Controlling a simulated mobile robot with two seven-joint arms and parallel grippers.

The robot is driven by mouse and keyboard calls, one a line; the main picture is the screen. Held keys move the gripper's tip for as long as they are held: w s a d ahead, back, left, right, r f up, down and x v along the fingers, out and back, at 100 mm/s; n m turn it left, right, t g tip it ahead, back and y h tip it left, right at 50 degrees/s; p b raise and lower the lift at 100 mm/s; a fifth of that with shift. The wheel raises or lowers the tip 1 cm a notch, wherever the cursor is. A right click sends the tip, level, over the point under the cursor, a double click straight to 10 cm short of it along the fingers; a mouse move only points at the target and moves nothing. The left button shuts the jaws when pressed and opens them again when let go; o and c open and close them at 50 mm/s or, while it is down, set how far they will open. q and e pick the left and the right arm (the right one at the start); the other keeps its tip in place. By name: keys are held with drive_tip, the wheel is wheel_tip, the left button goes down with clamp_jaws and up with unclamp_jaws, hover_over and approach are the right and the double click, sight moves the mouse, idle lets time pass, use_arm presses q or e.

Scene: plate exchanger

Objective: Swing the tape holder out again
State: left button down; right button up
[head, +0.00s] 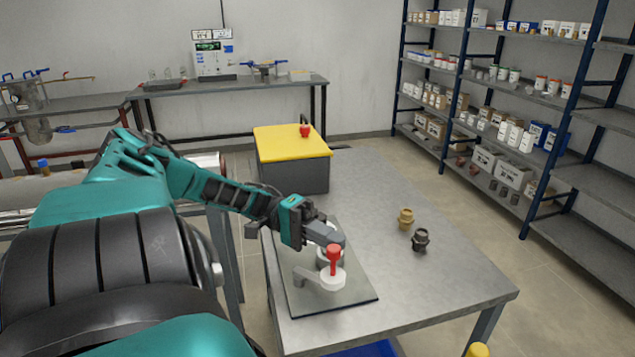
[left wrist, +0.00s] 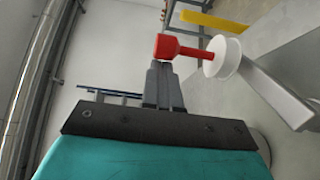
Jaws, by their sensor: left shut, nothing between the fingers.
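The tape holder is a pale grey arm (head: 305,274) with a white round disc (head: 335,279) at its end and an upright red knob (head: 333,256). It stands on a dark-edged flat plate (head: 350,297) on the table. Another white round part shows just behind the knob, partly hidden by my gripper. My left gripper (head: 340,238) is shut and empty, its tips close by the top of the red knob. In the left wrist view the red knob (left wrist: 178,47) is just beyond the fingertips (left wrist: 160,64), with the white disc (left wrist: 222,57) beside it. Whether they touch I cannot tell. My right gripper is not in view.
A grey box with a yellow lid (head: 290,142) and a red knob stands at the table's far end. A brass fitting (head: 406,219) and a dark fitting (head: 420,240) stand right of the plate. The table's right part (head: 440,285) is clear. Shelves (head: 500,85) stand beyond.

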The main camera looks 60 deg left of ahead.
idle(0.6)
use_arm(q)
drive_tip(key=b+v, duration=0.6)
drive_tip(key=v, duration=0.6)
drive_tip(key=shift+a, duration=0.4)
drive_tip(key=shift+s, duration=0.15)
